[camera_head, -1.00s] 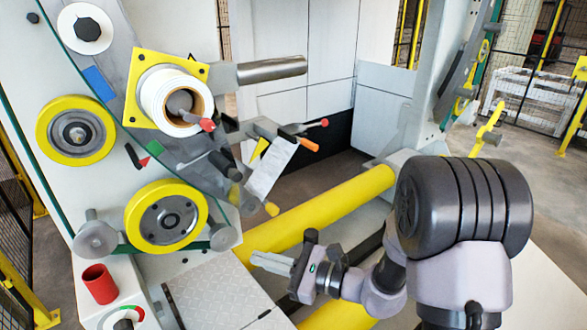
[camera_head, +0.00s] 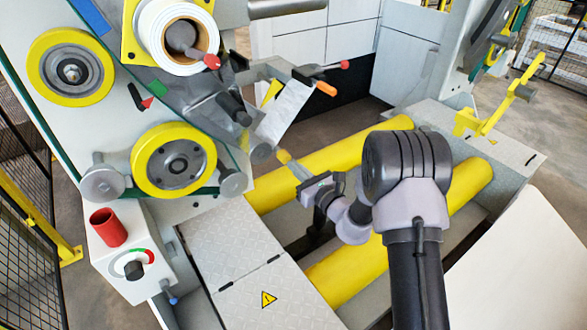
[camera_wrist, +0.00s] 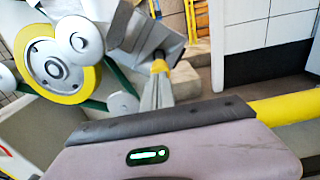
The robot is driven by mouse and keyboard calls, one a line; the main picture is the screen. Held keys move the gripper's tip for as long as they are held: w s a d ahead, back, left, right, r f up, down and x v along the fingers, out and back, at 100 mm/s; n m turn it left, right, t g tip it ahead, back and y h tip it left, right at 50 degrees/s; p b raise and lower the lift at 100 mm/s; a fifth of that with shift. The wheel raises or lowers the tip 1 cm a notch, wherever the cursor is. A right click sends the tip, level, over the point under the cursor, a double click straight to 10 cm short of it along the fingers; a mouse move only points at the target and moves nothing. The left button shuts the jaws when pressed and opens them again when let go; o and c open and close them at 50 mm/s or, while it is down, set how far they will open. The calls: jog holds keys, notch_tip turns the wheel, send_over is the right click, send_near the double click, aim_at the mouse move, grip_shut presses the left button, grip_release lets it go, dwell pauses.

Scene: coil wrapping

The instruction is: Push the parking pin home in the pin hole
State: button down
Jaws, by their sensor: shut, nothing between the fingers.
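A yellow knob (camera_head: 283,156), which looks like the parking pin's head, sits below the wrapping ring's lower end. It also shows in the wrist view (camera_wrist: 158,66). My gripper (camera_head: 292,165) is shut and empty, with its fingertips right at the knob in the head view. In the wrist view the fingertips (camera_wrist: 160,86) overlap the knob's lower edge; whether they touch it I cannot tell. The pin's shank and the pin hole are hidden, so how deep the pin sits cannot be seen.
The ring's lower end with a white sheet (camera_head: 284,112) and an orange-tipped handle (camera_head: 326,89) is just above my gripper. Yellow rollers (camera_head: 345,278) lie below and beside my arm. A control box with a red cup (camera_head: 108,227) stands at the left.

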aim_at(279, 149)
jog(key=shift+w+a, duration=0.3)
jog(key=shift+w, duration=0.2)
jog(key=shift+w+a, duration=0.1)
jog(key=x, duration=0.7)
jog(key=shift+w+a+r, duration=0.1)
jog(key=shift+w, duration=0.05)
